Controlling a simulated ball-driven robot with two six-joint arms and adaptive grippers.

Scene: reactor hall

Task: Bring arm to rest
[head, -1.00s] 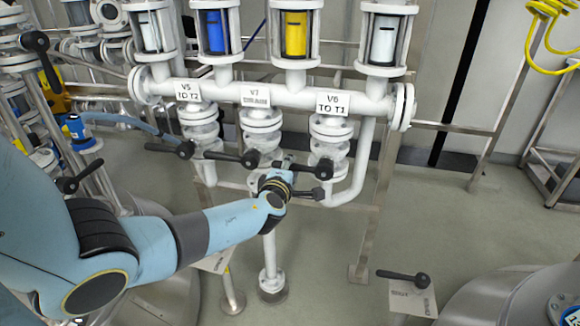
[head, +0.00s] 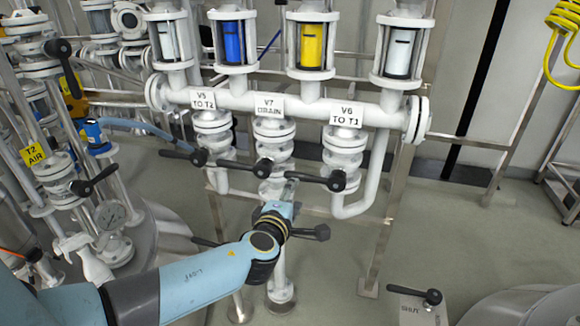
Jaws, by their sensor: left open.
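My left arm (head: 200,281) reaches in from the lower left. Its gripper (head: 287,190) is open, in front of the valve manifold, just below the black levers of V7 (head: 240,166) and V6 (head: 318,181). Its fingers are small and partly blend with the pale pipework, so I cannot tell whether they touch anything. I see nothing held. The V5 lever (head: 182,154) is further left. The three levers stick out roughly sideways to the left. My right gripper does not show.
The white manifold pipe (head: 365,110) carries labels V5, V7 and V6 below several sight glasses. A separate black lever (head: 415,293) is at the lower right. Open floor (head: 440,220) lies right of the manifold.

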